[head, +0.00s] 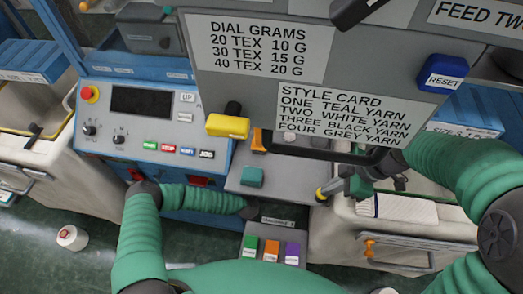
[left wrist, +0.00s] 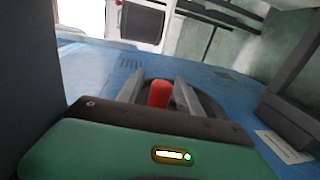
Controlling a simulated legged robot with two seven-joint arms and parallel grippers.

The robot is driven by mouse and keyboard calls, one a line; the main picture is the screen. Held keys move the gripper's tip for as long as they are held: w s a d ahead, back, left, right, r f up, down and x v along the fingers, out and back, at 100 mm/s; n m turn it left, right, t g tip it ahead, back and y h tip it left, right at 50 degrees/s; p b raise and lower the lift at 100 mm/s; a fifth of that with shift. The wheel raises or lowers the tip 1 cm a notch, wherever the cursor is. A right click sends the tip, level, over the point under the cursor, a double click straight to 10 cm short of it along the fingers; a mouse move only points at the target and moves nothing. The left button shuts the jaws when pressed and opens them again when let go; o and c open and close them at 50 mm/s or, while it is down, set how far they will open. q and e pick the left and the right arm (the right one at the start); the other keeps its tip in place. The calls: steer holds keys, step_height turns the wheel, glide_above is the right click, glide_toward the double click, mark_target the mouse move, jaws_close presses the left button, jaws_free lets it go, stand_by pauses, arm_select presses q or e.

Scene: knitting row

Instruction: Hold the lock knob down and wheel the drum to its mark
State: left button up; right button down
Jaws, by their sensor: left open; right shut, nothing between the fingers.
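A red knob (left wrist: 160,93) stands between the two fingers of my left gripper (left wrist: 160,80) in the left wrist view. The fingers are open, one on each side of it; I cannot tell whether they touch it. A dark round part (left wrist: 212,103) shows behind the knob on a blue surface. In the head view my left forearm reaches under the grey shelf, and that gripper is hidden. My right gripper (head: 336,188) is shut and empty at the shelf's right edge, beside a small yellow-tipped part (head: 320,194). I cannot make out the drum or its mark.
A blue control panel (head: 146,118) stands at the left. The grey shelf (head: 286,184) carries a teal block (head: 252,176). A yellow block (head: 228,126) is above it. A grey box with coloured buttons (head: 271,232) stands low in front. A white cone (head: 71,237) is on the floor.

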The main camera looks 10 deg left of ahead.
arm_select(q)
steer(key=shift+w, duration=0.15)
jaws_close()
steer(key=shift+f, duration=0.1)
stand_by(1.3)
